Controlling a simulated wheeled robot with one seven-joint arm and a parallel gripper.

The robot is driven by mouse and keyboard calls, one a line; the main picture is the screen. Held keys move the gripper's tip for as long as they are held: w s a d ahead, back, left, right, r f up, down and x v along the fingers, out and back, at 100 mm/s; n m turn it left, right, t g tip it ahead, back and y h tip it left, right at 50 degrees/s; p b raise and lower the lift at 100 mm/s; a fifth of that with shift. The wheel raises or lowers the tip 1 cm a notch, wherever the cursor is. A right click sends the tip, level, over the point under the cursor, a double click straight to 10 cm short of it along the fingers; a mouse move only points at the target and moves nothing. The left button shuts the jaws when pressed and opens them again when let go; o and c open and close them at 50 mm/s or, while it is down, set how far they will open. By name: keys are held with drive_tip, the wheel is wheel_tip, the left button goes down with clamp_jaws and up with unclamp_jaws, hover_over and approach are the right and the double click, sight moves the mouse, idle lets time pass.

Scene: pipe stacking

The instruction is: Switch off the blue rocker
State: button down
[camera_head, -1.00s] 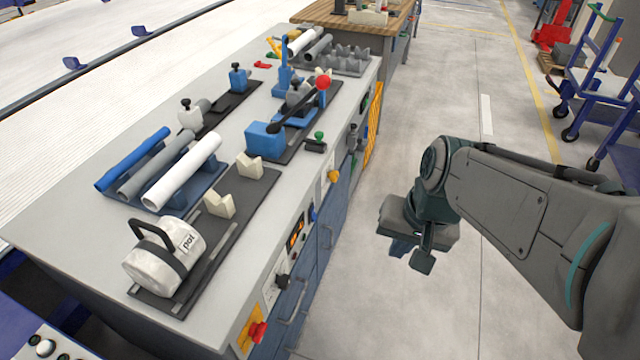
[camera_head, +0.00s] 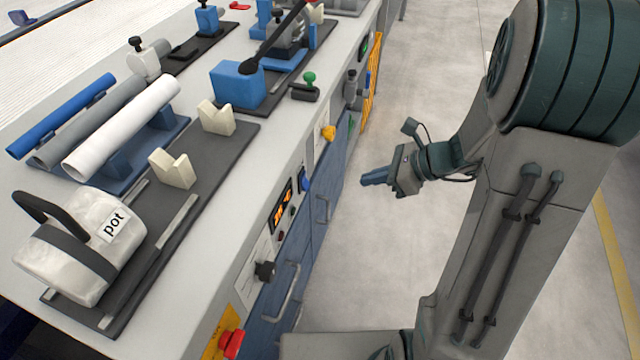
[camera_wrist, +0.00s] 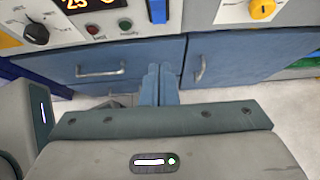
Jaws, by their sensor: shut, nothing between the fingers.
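The blue rocker (camera_head: 304,180) is a small blue switch on the front panel of the workbench, right of the lit orange display. In the wrist view the rocker (camera_wrist: 158,10) shows at the top edge, partly cut off, above my fingers. My gripper (camera_head: 366,180) is in free air in front of the bench, to the right of the rocker, with its blue fingers pointing at the bench front. In the wrist view my fingers (camera_wrist: 160,72) are together and empty, apart from the rocker. Which way the rocker is tipped cannot be told.
The panel also carries the display (camera_head: 281,205), a black knob (camera_head: 265,270), a red button (camera_head: 231,343) on yellow and a yellow knob (camera_head: 328,132). Drawer handles (camera_head: 285,295) stick out below. The pot (camera_head: 85,245) and pipes lie on the bench top. Floor right of the bench is clear.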

drive_tip(key=b, duration=0.4)
approach(308, 187)
drive_tip(key=d+f+x, duration=0.1)
drive_tip(key=x, duration=0.5)
drive_tip(key=shift+a+r, duration=0.1)
drive_tip(key=shift+a, duration=0.5)
drive_tip(key=shift+w+a+f+y+b, duration=0.15)
drive_tip(key=shift+f+y+b, duration=0.25)
drive_tip(key=shift+b, duration=0.6)
drive_tip(key=shift+a+r, duration=0.1)
drive_tip(key=shift+r, duration=0.25)
